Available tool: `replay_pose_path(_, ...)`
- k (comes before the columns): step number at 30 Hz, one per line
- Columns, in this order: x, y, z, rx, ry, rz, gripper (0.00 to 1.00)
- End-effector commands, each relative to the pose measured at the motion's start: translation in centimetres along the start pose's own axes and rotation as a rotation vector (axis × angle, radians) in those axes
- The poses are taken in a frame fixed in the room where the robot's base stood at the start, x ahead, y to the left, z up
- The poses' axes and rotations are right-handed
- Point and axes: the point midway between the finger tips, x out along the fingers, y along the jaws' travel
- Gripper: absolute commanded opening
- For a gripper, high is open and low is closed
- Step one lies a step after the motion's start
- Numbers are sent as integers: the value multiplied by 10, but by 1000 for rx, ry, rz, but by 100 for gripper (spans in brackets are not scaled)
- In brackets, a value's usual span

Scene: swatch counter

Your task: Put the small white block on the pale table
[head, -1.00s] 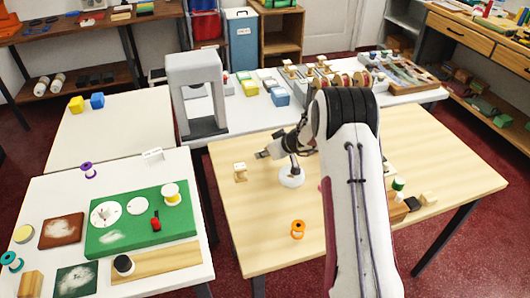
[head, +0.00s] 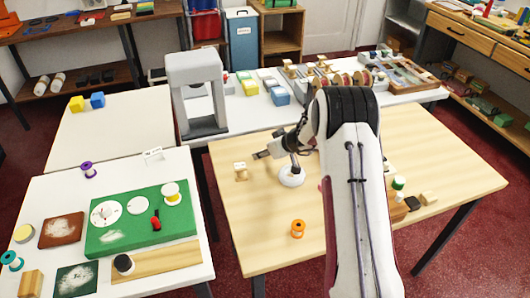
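A small white-topped piece (head: 240,166) rests on a light wooden base on the pale wood table (head: 250,225), left of my gripper. It may be the small white block, but it is too small to be sure. My gripper (head: 261,155) is just right of and above it in the picture, apart from it, pointing left. The fingers are too small to show whether they are open or shut.
An orange spool (head: 298,228) stands on the wood table, and a white round base (head: 291,178) is below my wrist. A grey arch-shaped stand (head: 200,125) rises behind. The near-left white table holds a green board (head: 140,235). Several small pieces lie right of my arm.

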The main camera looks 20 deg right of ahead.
Motion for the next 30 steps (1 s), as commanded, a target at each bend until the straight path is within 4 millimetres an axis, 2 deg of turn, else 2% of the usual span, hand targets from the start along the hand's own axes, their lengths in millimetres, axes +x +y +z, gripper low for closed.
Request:
replay_pose_path(8,-20,1,0,2,0,1,41)
replay_pose_path(30,-103,0,0,0,1,0,41)
